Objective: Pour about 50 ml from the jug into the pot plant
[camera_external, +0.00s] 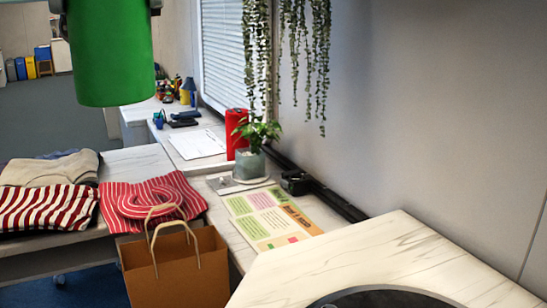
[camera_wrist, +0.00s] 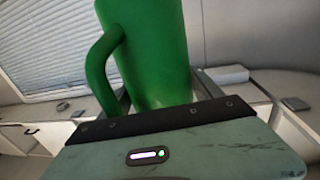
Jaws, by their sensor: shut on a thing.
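The green jug (camera_external: 110,55) hangs large in the top left of the external view, close to the camera, with its top cut off. In the wrist view the jug (camera_wrist: 155,50) stands roughly upright, slightly tilted, with its handle on the left. My gripper (camera_wrist: 165,93) is shut around the jug's body. The jug's opening and contents are hidden. The pot plant (camera_external: 250,163), green leaves in a grey-green pot, stands on a saucer on the counter by the wall, right of and far beyond the jug in the external view.
A red cylinder (camera_external: 236,130) stands just behind the plant. A colourful poster (camera_external: 270,217) lies before it. Hanging vines (camera_external: 257,60) trail above. A brown paper bag (camera_external: 175,268) and folded striped clothes (camera_external: 45,207) are at front left. A pale worktop (camera_external: 390,250) juts in at right.

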